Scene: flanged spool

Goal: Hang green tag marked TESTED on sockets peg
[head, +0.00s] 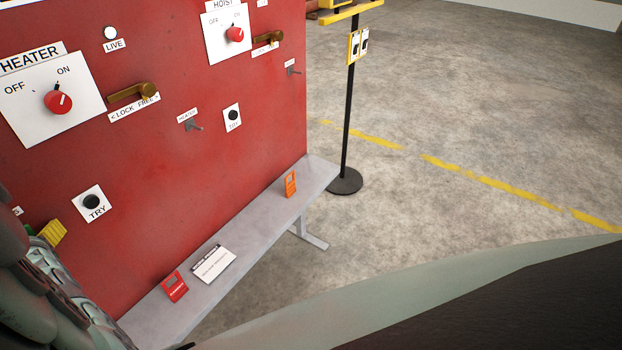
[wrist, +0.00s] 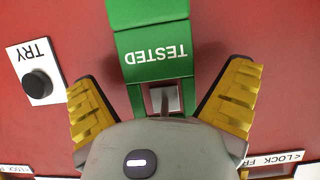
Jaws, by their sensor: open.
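The green tag (wrist: 155,58), marked TESTED, shows upside down in the wrist view, against the red panel. Its lower picture end has an opening, with a pale patch and a thin dark peg-like shape (wrist: 165,103) in it. I cannot tell for sure whether the tag bears on that peg. My gripper (wrist: 165,90) is open, its yellow fingers apart on either side of the tag's opening, with gaps to both edges. In the head view, a yellow finger of my gripper (head: 50,235) shows at the left, close to the panel; the sockets peg is hidden there.
The red panel (head: 200,150) carries heater and hoist switches and other pegs. A TRY button (wrist: 38,84) is beside my gripper. A grey bench (head: 255,222) below holds a red tag (head: 174,287), a white card (head: 213,264) and an orange tag (head: 290,184). A post stands at right.

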